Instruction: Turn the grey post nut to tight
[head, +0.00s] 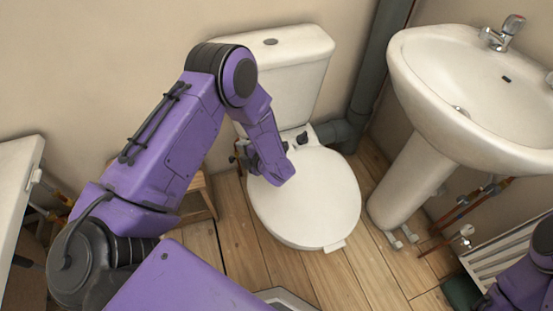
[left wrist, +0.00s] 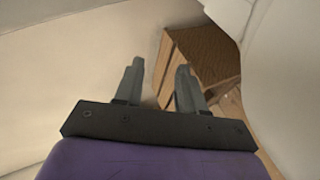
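The white toilet (head: 310,205) stands against the wall with its lid down. Dark fittings (head: 302,138) show at the back of the lid; I cannot tell whether one is the grey post nut. My left gripper (head: 252,162) is at the toilet's left rear side, mostly hidden by my wrist. In the left wrist view my left gripper (left wrist: 160,78) has its two grey fingers apart with nothing between them. No grey nut can be made out in that view. Only part of my right arm shows at the lower right, and its gripper is not visible.
A wooden stool (head: 198,195) stands left of the toilet, and a wooden piece (left wrist: 207,62) lies beyond the fingers. A washbasin (head: 430,90) on a pedestal and a grey waste pipe (head: 375,80) are to the right. Wooden floor (head: 335,275) is clear in front.

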